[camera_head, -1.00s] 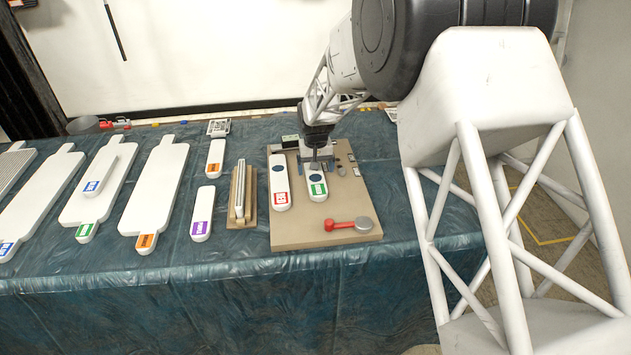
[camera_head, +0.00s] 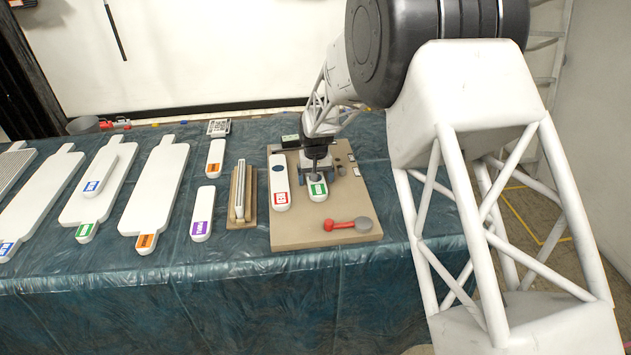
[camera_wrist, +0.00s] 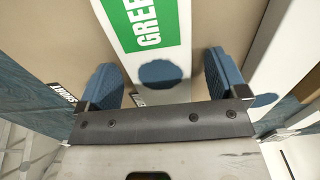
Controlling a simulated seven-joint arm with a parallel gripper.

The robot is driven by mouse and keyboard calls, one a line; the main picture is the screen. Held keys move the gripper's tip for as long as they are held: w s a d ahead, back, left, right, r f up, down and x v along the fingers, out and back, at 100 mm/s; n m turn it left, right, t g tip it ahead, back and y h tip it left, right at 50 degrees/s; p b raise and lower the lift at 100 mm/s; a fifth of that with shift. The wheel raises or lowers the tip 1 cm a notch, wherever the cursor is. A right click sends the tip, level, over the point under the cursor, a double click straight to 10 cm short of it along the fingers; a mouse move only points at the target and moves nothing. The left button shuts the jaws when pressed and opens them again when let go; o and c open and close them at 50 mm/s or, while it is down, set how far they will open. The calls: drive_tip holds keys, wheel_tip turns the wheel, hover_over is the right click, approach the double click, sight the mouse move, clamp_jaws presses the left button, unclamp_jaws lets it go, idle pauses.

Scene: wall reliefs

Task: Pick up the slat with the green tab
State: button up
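The slat with the green tab (camera_head: 319,192) is white and lies on a tan board, its near end and green label showing. Its far part is hidden by my gripper. In the wrist view the green-tab slat (camera_wrist: 155,58) shows its green label and a dark blue round spot. My gripper (camera_wrist: 163,84) is low over it, one blue pad on each side. The pads stand apart, with a gap visible at least on the right. My gripper (camera_head: 317,172) also shows in the head view above the slat.
A slat with a red tab (camera_head: 280,185) lies just left on the same tan board (camera_head: 300,232). A red-handled lever (camera_head: 347,225) is in front. Slats with purple (camera_head: 203,212) and orange (camera_head: 215,157) tabs and a slatted holder (camera_head: 241,200) are further left.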

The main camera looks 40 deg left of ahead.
drive_tip(key=c, duration=1)
drive_tip(key=shift+r, duration=0.15)
wheel_tip(320, 180, up, 10)
idle(0.6)
